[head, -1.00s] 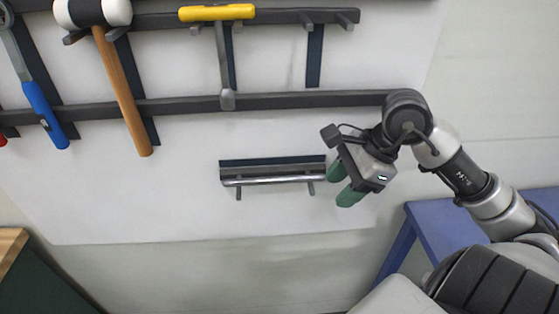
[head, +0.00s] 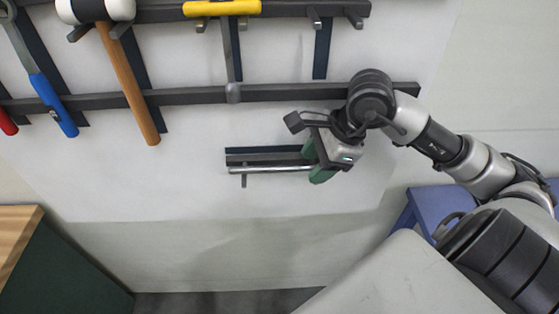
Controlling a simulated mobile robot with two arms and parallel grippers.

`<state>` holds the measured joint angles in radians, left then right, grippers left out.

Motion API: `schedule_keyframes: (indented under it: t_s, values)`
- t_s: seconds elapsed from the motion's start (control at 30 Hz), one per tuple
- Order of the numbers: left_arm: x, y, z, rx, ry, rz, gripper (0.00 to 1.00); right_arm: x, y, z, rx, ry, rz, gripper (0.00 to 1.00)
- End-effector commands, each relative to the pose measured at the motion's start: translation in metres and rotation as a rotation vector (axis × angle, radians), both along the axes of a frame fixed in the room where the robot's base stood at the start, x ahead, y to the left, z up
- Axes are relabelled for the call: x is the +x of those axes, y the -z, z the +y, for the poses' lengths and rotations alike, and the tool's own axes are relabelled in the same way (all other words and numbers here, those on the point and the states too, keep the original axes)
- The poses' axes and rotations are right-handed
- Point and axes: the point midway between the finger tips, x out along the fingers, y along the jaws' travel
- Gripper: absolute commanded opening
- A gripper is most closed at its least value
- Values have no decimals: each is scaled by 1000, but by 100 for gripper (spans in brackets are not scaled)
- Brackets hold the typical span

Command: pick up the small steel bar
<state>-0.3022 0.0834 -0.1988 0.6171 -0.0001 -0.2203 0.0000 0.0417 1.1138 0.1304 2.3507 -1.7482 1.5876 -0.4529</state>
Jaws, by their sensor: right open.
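The small steel bar (head: 270,169) is a thin shiny rod lying level on the pegs of a short dark rack (head: 262,152) on the white wall panel. My right gripper (head: 314,166) has green fingers and is at the right end of the bar. Its fingers are open, and they and the gripper body hide that end of the bar and the right peg. I cannot tell whether the fingers touch the bar. My left gripper does not show.
A wood-topped cabinet (head: 20,230) stands at lower left. A blue stand (head: 428,212) is at right. The wall below the rack is clear.

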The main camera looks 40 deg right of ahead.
Motion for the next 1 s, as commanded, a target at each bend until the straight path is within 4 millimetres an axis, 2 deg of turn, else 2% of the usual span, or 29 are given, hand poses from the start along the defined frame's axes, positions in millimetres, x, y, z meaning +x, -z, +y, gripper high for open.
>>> schedule_keyframes:
  t_s: [0.37, 0.7, 0.83, 1.0]
  values:
    - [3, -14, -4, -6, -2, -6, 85, 11, -3, 12, 3, 0, -1, 49]
    - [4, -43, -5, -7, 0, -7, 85, 41, -4, 45, 2, -2, -1, 49]
    - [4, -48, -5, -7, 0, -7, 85, 41, 8, 46, 0, -1, 3, 49]
    - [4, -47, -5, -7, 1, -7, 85, 42, 11, 46, -2, -1, 1, 49]
